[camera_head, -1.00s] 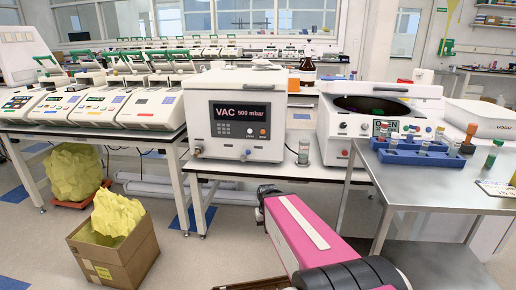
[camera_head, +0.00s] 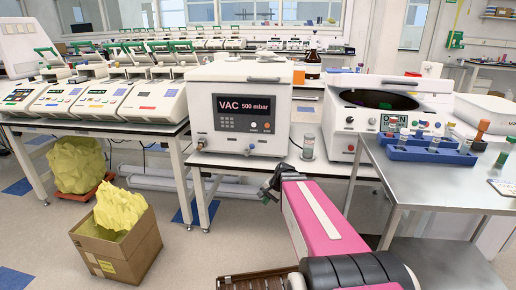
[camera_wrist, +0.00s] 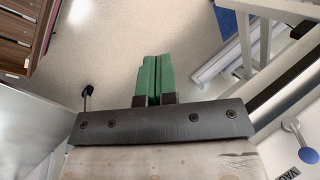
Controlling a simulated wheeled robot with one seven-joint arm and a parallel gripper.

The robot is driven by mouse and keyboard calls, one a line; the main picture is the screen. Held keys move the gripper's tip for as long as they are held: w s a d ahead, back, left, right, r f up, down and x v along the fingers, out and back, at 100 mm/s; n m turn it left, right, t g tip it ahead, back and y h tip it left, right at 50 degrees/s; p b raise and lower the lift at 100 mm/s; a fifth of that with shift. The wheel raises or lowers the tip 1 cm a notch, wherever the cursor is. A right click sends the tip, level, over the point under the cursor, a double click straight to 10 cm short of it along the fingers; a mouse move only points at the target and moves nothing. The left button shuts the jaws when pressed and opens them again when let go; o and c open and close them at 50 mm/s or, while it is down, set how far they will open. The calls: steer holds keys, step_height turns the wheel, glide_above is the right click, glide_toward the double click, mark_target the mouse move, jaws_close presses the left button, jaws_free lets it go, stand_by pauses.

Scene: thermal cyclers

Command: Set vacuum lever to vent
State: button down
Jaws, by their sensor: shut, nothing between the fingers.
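The white vacuum oven (camera_head: 205,115) stands on the bench in the head view, its display reading VAC 500 mbar. Small knobs or levers sit low on its front, one at the left (camera_head: 201,144) and one near the middle (camera_head: 249,151); which is the vacuum lever, and its setting, I cannot tell. My gripper (camera_head: 268,190) is below and in front of the oven, apart from it. In the wrist view its green fingers (camera_wrist: 155,75) are shut together, with nothing held. A blue-grey round knob on a stem (camera_wrist: 291,124) shows at the right there.
A centrifuge (camera_head: 350,122) stands right of the oven, with a small vial (camera_head: 308,147) between. A metal side table (camera_head: 420,172) with a blue tube rack (camera_head: 425,155) is at right. A cardboard box (camera_head: 125,250) sits on the floor at left. Floor beneath my gripper looks clear.

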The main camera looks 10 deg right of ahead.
steer(key=w+d+r+m+t+y, duration=0.3)
steer(key=w+d+r+m+t, duration=0.1)
steer(key=w+r+m, duration=0.4)
steer(key=w+d+r+m+t+y, duration=0.3)
steer(key=w+d+r+m, duration=0.4)
steer(key=w, duration=0.4)
steer(key=shift+r+m+t+y, duration=0.45)
steer(key=shift+m+t, duration=0.15)
steer(key=shift+m, duration=0.4)
steer(key=shift+a, duration=0.1)
steer(key=x, duration=1.4)
